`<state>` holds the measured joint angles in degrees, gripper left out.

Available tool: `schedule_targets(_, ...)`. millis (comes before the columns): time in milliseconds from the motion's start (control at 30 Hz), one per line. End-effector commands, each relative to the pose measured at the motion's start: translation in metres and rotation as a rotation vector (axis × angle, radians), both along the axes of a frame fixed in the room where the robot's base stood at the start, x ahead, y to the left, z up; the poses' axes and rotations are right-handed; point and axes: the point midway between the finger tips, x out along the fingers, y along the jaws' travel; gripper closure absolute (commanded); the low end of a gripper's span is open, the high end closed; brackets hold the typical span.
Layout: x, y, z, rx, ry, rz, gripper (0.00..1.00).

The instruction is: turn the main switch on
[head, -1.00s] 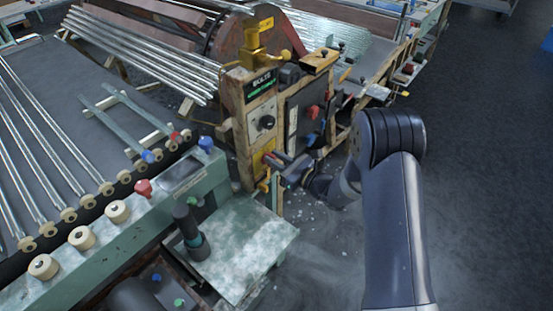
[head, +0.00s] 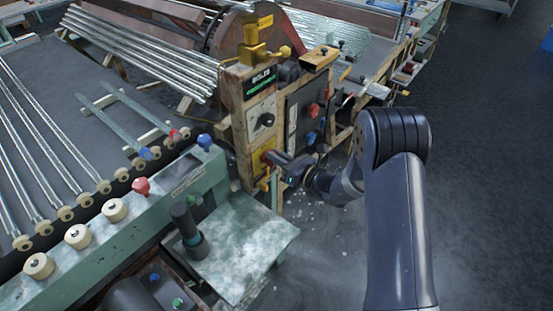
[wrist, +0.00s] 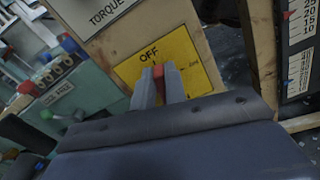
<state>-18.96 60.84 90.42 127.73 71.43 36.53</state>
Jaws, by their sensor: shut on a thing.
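The main switch shows in the wrist view as a red handle (wrist: 159,73) in front of a yellow plate (wrist: 186,48). The plate reads "OFF" above the handle and has smaller lettering to its right, too blurred to read surely. The visible red end points up toward "OFF"; the fingers hide the rest. My gripper (wrist: 158,84) is shut on the red handle, one finger on each side. In the head view my gripper (head: 271,157) reaches from the right to the yellow plate (head: 262,153) on the wooden post, and hides the handle there.
A black dial (head: 265,121) sits above the plate on the same post. A dark panel (head: 305,105) with red and blue knobs stands to its right. A green bench (head: 185,185) with a dark upright cylinder (head: 186,222) lies at the left front. Open floor is at right.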

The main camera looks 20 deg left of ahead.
Motion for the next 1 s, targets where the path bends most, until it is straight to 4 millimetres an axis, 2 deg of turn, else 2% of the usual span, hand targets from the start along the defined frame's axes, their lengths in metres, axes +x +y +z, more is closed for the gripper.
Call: schedule_targets(1000, 0.015, -0.007, -0.015, 0.366, 0.886, -0.001, 1.0)
